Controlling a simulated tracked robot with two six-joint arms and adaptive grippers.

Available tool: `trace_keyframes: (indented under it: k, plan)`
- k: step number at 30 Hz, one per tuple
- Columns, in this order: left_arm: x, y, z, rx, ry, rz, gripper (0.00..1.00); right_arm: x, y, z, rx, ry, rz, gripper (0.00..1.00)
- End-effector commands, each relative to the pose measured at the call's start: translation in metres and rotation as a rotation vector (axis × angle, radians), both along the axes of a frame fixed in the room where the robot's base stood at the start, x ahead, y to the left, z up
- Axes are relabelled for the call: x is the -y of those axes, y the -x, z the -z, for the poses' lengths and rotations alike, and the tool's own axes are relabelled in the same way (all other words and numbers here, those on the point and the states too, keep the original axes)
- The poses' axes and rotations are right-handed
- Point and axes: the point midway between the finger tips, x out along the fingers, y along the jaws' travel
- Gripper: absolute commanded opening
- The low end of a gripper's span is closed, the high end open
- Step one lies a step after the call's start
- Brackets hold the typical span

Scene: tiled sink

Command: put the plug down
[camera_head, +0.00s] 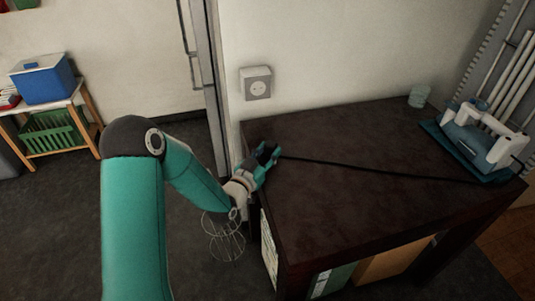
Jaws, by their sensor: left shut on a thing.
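My left gripper (266,158) is at the left end of the dark table (340,205), near its back left corner. It is shut on the plug (275,155), which is small, dark and mostly hidden by the fingers. A black cable (380,169) runs from it to the right across the tabletop, toward a blue and white appliance (482,138). I cannot tell whether the plug touches the tabletop. My right gripper is not in view.
A wall socket (256,83) is on the wall behind the table's left end. The appliance stands on a teal tray (437,132) at the right. A clear glass (419,95) stands at the back edge. Much of the tabletop is bare. A wire basket (226,244) is below my arm.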

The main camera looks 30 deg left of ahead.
Motion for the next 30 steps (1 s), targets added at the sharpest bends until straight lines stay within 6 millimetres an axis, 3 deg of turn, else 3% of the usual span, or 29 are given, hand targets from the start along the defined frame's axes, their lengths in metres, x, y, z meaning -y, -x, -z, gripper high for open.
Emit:
trace_keyframes:
  k: [1,4,5,9,20,27,30]
  plan:
    - [0.001,0.001,0.01,-0.02,0.002,0.002,0.0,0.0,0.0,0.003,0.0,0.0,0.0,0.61]
    - [0.002,0.002,0.011,-0.025,0.003,0.003,0.0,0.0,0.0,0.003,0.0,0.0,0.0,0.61]
    - [0.002,0.002,0.012,-0.027,0.003,0.003,0.4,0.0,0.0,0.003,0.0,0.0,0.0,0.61]
    - [0.002,0.002,0.014,-0.03,0.003,0.004,0.61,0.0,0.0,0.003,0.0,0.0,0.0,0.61]
    - [0.002,0.003,0.013,-0.032,0.003,0.003,0.61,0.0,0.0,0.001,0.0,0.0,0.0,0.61]
    - [0.002,0.003,-0.004,-0.032,0.004,0.003,0.61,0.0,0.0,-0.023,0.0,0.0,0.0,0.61]
    - [0.003,0.024,0.002,-0.03,0.004,0.002,0.61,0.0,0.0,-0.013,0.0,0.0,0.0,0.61]
